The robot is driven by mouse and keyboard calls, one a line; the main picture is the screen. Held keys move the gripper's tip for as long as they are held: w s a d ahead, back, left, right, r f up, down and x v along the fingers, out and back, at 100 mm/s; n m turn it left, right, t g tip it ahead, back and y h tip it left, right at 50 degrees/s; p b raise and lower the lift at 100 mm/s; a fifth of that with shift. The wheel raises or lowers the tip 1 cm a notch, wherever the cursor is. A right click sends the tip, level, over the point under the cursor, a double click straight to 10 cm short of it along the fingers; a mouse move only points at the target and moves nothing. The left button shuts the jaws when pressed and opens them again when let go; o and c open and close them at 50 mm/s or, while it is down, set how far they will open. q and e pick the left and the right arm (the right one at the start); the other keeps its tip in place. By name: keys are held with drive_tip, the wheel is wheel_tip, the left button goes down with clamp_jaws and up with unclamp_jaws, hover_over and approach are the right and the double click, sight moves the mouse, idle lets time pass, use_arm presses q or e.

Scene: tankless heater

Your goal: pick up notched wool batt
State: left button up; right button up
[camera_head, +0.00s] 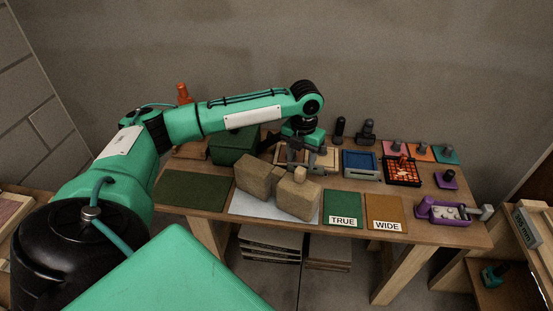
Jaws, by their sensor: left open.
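Tan, wool-like blocks stand on a pale sheet (245,207) on the workbench. One is a wide slab (253,176) on the left; another block (297,199) is at the right, with a small raised piece (300,174) at its top. A further tan piece shows partly between them. I cannot tell for certain which is the notched wool batt. My left gripper (304,163) points down just above and behind the right block, jaws open. Whether it touches the block is unclear. My right gripper is out of view.
A dark green mat (192,189) lies at left, with green TRUE (343,208) and brown WIDE (386,211) mats at right. A blue tray (360,164), an orange grid tray (402,171) and a purple holder (448,210) stand farther right. A green box (235,146) is behind.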

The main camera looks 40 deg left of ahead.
sight(300, 170)
use_arm(q)
drive_tip(key=shift+f, duration=0.75)
wheel_tip(300, 170, down, 4)
drive_tip(key=shift+f+p, duration=0.1)
drive_tip(key=shift+p, duration=0.95)
drive_tip(key=shift+f, duration=0.55)
drive_tip(key=c, duration=1)
clamp_jaws()
drive_tip(key=shift+r, duration=0.1)
